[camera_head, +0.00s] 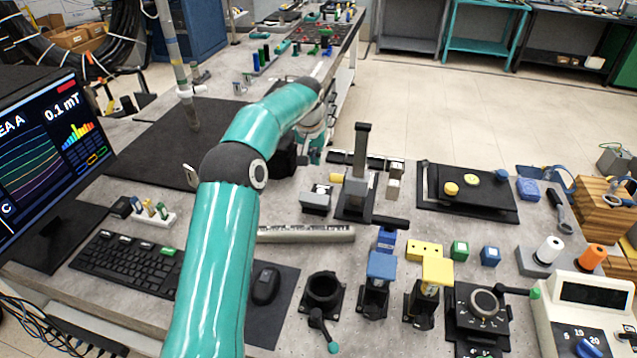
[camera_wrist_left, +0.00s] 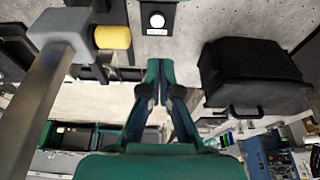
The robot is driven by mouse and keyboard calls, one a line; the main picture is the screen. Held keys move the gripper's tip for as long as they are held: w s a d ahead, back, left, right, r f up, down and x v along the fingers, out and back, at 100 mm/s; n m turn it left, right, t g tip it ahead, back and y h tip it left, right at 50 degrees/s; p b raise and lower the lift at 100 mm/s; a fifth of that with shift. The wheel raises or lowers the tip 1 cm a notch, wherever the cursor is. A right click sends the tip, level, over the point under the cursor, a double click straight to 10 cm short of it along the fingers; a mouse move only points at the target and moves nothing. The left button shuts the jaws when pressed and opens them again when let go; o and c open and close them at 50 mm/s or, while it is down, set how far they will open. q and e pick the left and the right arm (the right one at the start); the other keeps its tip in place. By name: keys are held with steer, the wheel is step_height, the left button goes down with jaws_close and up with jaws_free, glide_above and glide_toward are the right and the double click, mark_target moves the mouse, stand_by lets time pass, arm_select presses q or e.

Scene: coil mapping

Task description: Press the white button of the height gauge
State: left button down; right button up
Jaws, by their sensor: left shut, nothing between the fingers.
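The height gauge (camera_head: 361,152) stands upright near the middle of the bench, with a dark column, a grey slider and a yellow knob. In the left wrist view its grey slider (camera_wrist_left: 62,32) and yellow knob (camera_wrist_left: 112,37) are at the upper left. A round white button (camera_wrist_left: 157,20) sits on a small black block with a white label at the top of that view. My left gripper (camera_head: 317,153) is behind and left of the gauge column. Its teal fingers (camera_wrist_left: 160,66) are together and empty, apart from the button. My right gripper is not in view.
A black case (camera_wrist_left: 255,75) is close beside the left fingers. A ruled grey bar (camera_head: 305,234) lies in front of the gauge. A black plate with yellow knobs (camera_head: 467,187) is to the right, and a monitor (camera_head: 45,150) is at the left.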

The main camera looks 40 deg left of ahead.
mark_target(319, 192)
arm_select(q)
steer(key=p+x, duration=0.1)
steer(key=x, duration=0.3)
steer(key=p+x, duration=0.1)
steer(key=x, duration=0.3)
steer(key=p+x, duration=0.1)
steer(key=x, duration=0.3)
steer(key=shift+s+d+f+p, duration=0.25)
steer(key=shift+f+p, duration=0.05)
steer(key=shift+f, duration=0.75)
steer(key=shift+f, duration=0.1)
